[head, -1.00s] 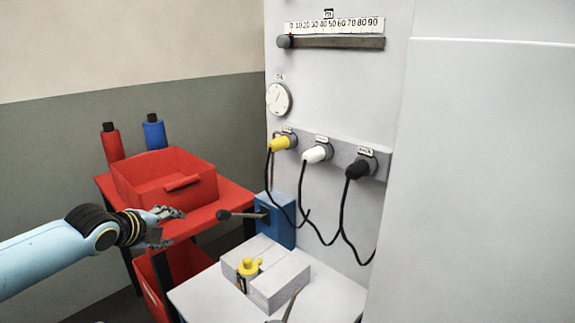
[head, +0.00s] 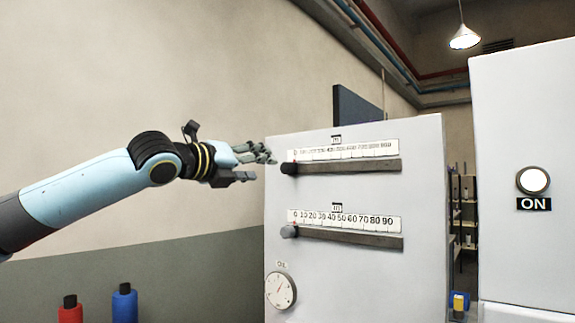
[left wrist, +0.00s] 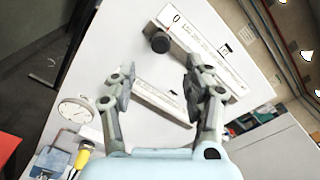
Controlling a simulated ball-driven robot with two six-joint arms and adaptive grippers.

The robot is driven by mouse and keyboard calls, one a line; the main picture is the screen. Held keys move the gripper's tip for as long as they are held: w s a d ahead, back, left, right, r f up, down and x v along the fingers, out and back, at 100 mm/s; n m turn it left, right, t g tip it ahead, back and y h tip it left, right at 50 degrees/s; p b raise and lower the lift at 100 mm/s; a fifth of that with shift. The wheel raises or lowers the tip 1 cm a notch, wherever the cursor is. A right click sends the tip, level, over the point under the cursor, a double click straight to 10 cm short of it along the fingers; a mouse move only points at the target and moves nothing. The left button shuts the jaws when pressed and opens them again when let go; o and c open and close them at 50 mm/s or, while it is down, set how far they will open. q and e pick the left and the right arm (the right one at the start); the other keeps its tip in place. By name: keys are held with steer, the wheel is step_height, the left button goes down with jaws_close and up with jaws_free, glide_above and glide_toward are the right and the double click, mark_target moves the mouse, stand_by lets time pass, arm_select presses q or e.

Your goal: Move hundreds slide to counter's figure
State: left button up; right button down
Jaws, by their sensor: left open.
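The hundreds slide is a dark knob (head: 289,168) at the zero end of the upper scale (head: 345,150), on the pale machine panel. It also shows in the left wrist view as a round black knob (left wrist: 160,42). A grey knob (head: 289,231) sits at the zero end of the lower scale (head: 345,219), marked 0 to 90. My left gripper (head: 262,165) is open and empty, just left of the upper knob in the head view. In the left wrist view its fingers (left wrist: 150,88) are spread, with the black knob beyond them. The counter's figure is not readable in view. My right gripper is not in view.
A round dial (head: 280,290) is below the scales. A cabinet with an ON button (head: 533,181) stands at the right. Red (head: 70,309) and blue (head: 124,303) bottles stand at lower left. The space before the panel is clear.

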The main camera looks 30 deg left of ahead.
mark_target(284, 168)
arm_select(q)
steer(key=w+p, duration=0.1)
steer(key=w, duration=0.2)
steer(key=w+p, duration=0.1)
steer(key=w, duration=0.1)
steer(key=w+p, duration=0.1)
steer(key=w, duration=0.2)
steer(key=shift+w+d+p, duration=0.3)
steer(key=shift+d, duration=0.1)
steer(key=shift+w+d, duration=0.1)
steer(key=shift+w, duration=0.4)
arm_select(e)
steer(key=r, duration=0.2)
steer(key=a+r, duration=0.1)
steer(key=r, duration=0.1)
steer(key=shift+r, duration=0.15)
arm_select(q)
jaws_close()
